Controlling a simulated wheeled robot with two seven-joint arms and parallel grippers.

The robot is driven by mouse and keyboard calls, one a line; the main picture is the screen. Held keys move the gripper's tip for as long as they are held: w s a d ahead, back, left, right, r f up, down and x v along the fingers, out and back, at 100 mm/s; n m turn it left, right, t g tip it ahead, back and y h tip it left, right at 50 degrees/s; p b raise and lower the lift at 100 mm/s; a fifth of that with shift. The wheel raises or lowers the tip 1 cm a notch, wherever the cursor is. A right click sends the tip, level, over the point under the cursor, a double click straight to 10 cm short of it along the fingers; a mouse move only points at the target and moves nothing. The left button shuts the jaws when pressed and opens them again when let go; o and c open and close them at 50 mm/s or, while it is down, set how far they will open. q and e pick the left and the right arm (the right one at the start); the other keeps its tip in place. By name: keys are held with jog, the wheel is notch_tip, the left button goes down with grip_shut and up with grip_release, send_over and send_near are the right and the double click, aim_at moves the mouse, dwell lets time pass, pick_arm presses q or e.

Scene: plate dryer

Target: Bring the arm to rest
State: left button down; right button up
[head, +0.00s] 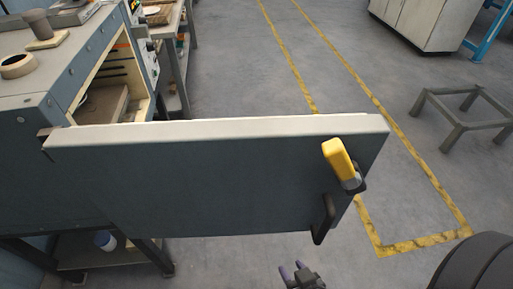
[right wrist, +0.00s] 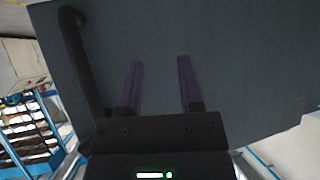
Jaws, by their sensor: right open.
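My right gripper (head: 292,270) shows at the bottom of the head view, just in front of the open dryer door (head: 200,185). Its two purple fingers are apart with nothing between them, as the right wrist view (right wrist: 160,80) also shows. My left gripper is not in view.
The door stands out from the dryer (head: 75,70), whose chamber is open. A yellow-gripped latch (head: 339,160) is at the door's free end. A bench (head: 175,50) stands behind; a low metal frame (head: 462,105) is at right.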

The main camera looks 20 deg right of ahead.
notch_tip(320, 180, up, 10)
jog(key=s+a+n+g, duration=0.2)
jog(key=n+g, duration=0.2)
jog(key=g, duration=0.4)
jog(key=s+f+g, duration=0.1)
jog(key=s+f, duration=0.1)
jog(key=f, duration=0.8)
jog(key=s+f+g, duration=0.1)
jog(key=s+f, duration=0.1)
jog(key=f, duration=0.8)
jog(key=s+d+f, duration=0.3)
jog(key=s+f, duration=0.6)
jog(key=s, duration=0.3)
jog(key=shift+f+g+b, duration=0.3)
jog(key=shift+d, duration=0.1)
